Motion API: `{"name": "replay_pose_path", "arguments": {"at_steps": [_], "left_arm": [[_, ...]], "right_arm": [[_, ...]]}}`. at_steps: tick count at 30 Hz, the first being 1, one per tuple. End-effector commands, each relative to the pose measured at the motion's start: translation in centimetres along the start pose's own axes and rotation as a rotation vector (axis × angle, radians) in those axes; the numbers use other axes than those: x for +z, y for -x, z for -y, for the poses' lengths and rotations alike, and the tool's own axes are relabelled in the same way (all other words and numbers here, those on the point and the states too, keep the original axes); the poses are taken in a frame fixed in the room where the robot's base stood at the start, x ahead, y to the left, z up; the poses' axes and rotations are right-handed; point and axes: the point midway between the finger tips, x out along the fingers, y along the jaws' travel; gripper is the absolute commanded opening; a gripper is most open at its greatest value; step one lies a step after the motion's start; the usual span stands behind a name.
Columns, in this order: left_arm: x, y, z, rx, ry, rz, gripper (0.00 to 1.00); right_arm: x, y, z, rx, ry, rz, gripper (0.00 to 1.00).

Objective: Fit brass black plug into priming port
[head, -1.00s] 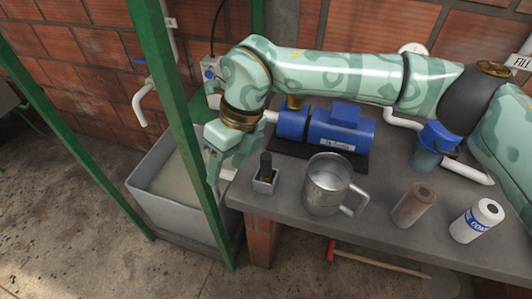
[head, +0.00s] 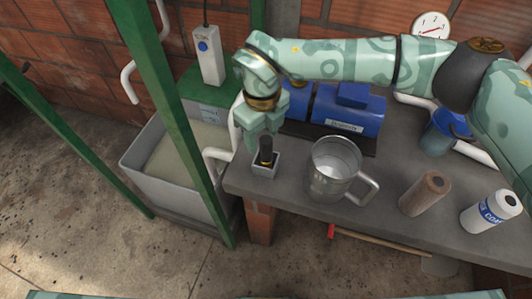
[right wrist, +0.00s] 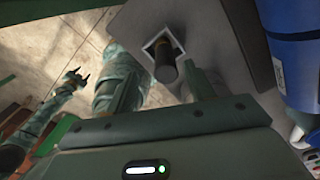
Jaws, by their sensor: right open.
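The black plug with a brass band (head: 266,148) stands upright in a small square grey holder (head: 264,168) at the bench's left end. My right gripper (head: 258,143) is just above and behind it, pointing down, with its jaws apart. In the right wrist view the plug (right wrist: 165,64) shows ahead of and between the two open fingers (right wrist: 163,88), not gripped. The blue pump (head: 348,108) lies behind on the bench. The priming port cannot be made out clearly, as my right wrist covers the pump's left part. My left gripper (right wrist: 76,78) shows small in the right wrist view, its prongs apart.
A metal jug (head: 333,170) stands right of the holder. A green post (head: 180,120) and a grey water tank (head: 150,180) are to the left.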

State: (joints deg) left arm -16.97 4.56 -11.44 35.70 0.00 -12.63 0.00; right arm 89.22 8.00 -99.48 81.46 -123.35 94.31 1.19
Motion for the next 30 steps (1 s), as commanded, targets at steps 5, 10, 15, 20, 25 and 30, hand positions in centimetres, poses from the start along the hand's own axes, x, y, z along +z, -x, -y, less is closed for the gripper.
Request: {"name": "replay_pose_path", "arguments": {"at_steps": [5,10,15,20,25,30], "left_arm": [[0.1,-0.6,0.0,0.001,0.0,0.002,0.49],[0.5,-1.1,-0.1,0.003,-0.001,0.009,0.49],[0.7,-1.0,-0.1,0.003,-0.001,0.012,0.49],[0.8,-1.0,-0.2,0.004,-0.001,0.014,0.49],[0.8,-1.0,-0.2,0.004,-0.001,0.015,0.49],[0.8,-1.0,-0.2,0.004,-0.001,0.015,0.49]], "right_arm": [[-0.5,-2.5,0.6,0.003,-0.002,-0.003,0.53],[-0.5,-4.9,0.7,0.002,-0.001,-0.002,0.53],[-0.5,-4.9,0.7,0.0,-0.001,0.001,0.53],[-0.5,-4.9,0.7,0.0,-0.001,0.0,0.23],[-0.5,-4.9,0.7,0.0,-0.001,0.001,0.03],[-0.5,-4.8,0.7,0.0,-0.001,0.001,0.03]]}}
